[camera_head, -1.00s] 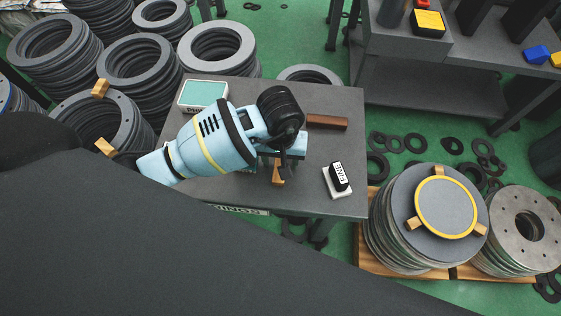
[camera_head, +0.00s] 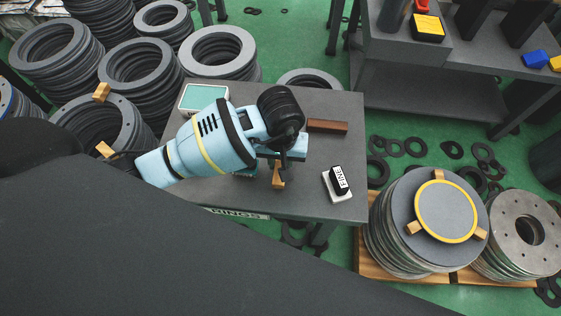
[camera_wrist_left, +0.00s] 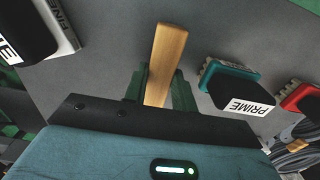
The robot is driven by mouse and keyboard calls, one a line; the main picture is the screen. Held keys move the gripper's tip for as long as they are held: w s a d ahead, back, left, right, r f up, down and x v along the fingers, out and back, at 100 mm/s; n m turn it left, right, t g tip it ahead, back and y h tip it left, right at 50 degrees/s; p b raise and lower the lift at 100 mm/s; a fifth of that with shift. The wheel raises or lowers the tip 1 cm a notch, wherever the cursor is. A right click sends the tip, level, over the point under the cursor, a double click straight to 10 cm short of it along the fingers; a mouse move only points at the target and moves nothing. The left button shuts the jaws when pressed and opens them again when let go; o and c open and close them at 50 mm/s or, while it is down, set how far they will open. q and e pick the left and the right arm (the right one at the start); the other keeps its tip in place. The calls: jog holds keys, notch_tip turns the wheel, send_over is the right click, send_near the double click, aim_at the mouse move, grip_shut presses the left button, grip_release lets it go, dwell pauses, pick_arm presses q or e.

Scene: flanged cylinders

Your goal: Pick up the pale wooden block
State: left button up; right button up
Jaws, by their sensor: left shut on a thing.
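The pale wooden block (camera_head: 278,180) shows below my left gripper (camera_head: 284,163), over the grey table (camera_head: 230,190). In the left wrist view the block (camera_wrist_left: 167,55) stands out between the two dark green fingers of the gripper (camera_wrist_left: 163,85), which are shut on it. Its lower end is hidden by the gripper's dark front edge. I cannot tell whether the block touches the tabletop. My right gripper is not in view.
On the table are a brown bar (camera_head: 327,127), a black-and-white brush marked FINE (camera_head: 338,184) and a teal-topped tray (camera_head: 203,98). The left wrist view shows a teal brush marked PRIME (camera_wrist_left: 235,88) and a red one (camera_wrist_left: 300,100). Ring stacks (camera_head: 430,220) flank the table.

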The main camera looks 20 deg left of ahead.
pick_arm(q)
notch_tip(320, 180, up, 3)
jog(key=shift+w+f, duration=0.1)
jog(key=shift+f, duration=0.05)
jog(key=s+d, duration=0.3)
jog(key=s, duration=0.4)
jog(key=s+d+r+p, duration=0.1)
jog(key=s+d, duration=0.3)
jog(key=s, duration=0.3)
jog(key=shift+s+d+r, duration=0.15)
jog(key=shift+s, duration=0.1)
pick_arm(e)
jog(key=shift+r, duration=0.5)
